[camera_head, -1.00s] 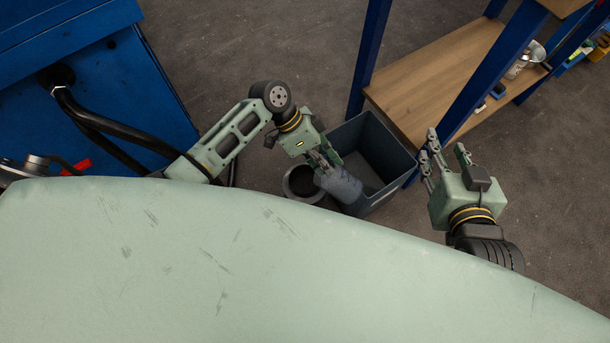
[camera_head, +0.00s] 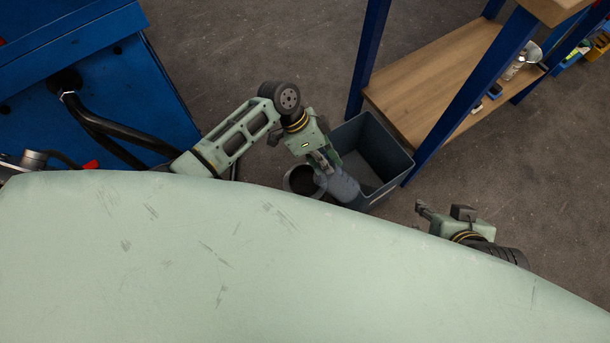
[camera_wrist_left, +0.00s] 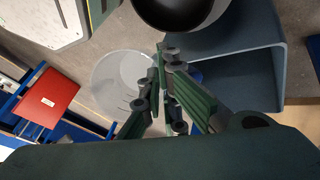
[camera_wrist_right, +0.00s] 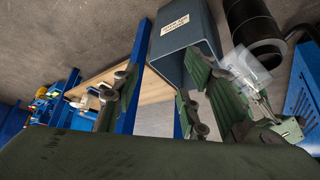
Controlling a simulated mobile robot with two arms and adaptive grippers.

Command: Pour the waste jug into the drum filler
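The waste jug (camera_head: 342,186) is a translucent grey-blue vessel in my left gripper (camera_head: 327,170), beside the filler and in front of the grey bin. It looks clear in the left wrist view (camera_wrist_left: 121,80) and the right wrist view (camera_wrist_right: 245,70). My left gripper is shut on it; the exact grip point and the jug's tilt are hard to tell. The drum filler (camera_head: 301,181) is a dark, round, open-topped vessel just left of the jug, partly hidden by my body. Its dark mouth (camera_wrist_left: 182,8) shows in the left wrist view. My right gripper (camera_head: 425,212) is empty; its fingers (camera_wrist_right: 160,85) are spread.
A grey open bin (camera_head: 385,148) stands right behind the jug, close to it. A blue-legged bench with a wooden shelf (camera_head: 440,80) is to the right. A blue cabinet (camera_head: 130,90) is at the left. Open floor (camera_head: 540,170) lies around my right gripper.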

